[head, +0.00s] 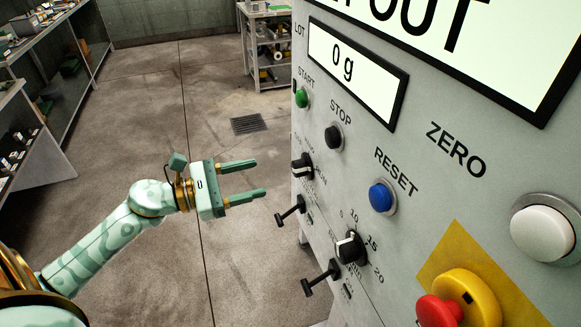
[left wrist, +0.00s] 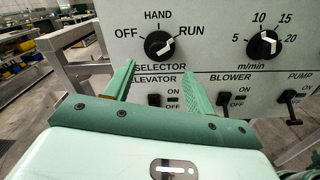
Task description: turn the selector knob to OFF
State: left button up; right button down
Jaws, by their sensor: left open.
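The selector knob (left wrist: 158,45) is black with a white pointer, on the grey panel (left wrist: 225,30) in the left wrist view. Its pointer is turned up and right, toward RUN; OFF is on the left and HAND above. In the head view the knob (head: 302,166) shows side-on at the panel's left part. My left gripper (head: 260,178) is open and empty, its fingers pointing at the panel, a short gap from the knob. In the left wrist view the fingers (left wrist: 159,72) stand below the knob, one to each side. My right gripper is not in view.
A speed dial (head: 350,247) and black toggle levers (head: 291,210) sit near the knob. Green (head: 302,98), black (head: 333,137), blue (head: 381,197) and white (head: 542,233) buttons and a red emergency stop (head: 438,311) share the panel. Open floor lies left of it.

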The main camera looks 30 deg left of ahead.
aim_at(293, 169)
pick_arm(q)
jog(key=p+x, duration=0.1)
jog(key=x, duration=0.8)
jog(key=shift+w+d, duration=0.15)
jog(key=shift+w, duration=0.05)
jog(key=c, duration=1)
